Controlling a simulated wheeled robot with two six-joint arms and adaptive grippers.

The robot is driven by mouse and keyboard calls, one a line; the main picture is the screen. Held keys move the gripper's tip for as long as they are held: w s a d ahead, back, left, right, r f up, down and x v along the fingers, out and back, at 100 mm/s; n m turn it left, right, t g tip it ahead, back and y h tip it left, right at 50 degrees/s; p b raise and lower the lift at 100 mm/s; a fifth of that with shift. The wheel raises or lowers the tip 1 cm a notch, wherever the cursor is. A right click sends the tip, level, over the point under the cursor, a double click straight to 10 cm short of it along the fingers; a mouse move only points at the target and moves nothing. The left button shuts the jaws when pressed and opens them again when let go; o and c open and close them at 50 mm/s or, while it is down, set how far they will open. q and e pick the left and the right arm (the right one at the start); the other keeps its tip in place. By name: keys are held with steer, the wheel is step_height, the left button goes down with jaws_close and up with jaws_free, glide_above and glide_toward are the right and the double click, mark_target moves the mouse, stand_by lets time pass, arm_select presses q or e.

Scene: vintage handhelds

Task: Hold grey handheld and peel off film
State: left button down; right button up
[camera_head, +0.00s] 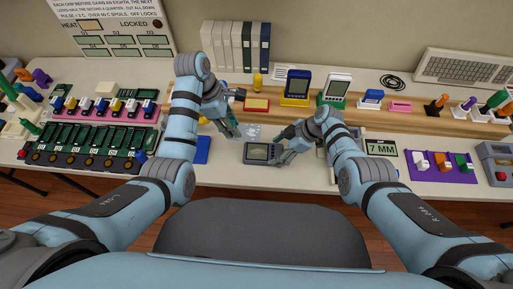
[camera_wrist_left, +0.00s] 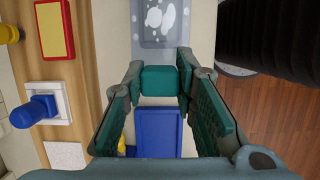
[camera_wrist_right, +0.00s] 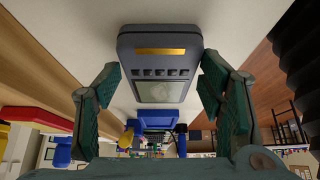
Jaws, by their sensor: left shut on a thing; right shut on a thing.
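The grey handheld (camera_head: 262,151) is held above the table's front in the head view. My right gripper (camera_head: 281,149) is shut on it. In the right wrist view the handheld (camera_wrist_right: 160,65) sits between the fingertips, its screen, button row and orange strip showing. A see-through film (camera_head: 252,130) with white blotches is just beyond the handheld in the head view. My left gripper (camera_head: 236,131) is shut on the film's teal tab (camera_wrist_left: 159,79). In the left wrist view the film (camera_wrist_left: 165,22) stretches away from the tab; its far end is cut off.
A blue tray (camera_head: 202,150) lies on the table left of the handheld. A red and yellow block (camera_head: 256,104) and upright handhelds (camera_head: 297,85) stand behind on the wooden ledge. Green boards (camera_head: 92,138) fill the left. A "7 MM" sign (camera_head: 382,148) lies right, beside my right arm.

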stand_by(0.4)
steer(key=o, duration=1.6)
steer(key=shift+o, duration=1.1)
steer(key=shift+r, duration=0.1)
steer(key=v, duration=0.7)
steer(key=shift+d+r, duration=0.15)
steer(key=shift+r, duration=0.1)
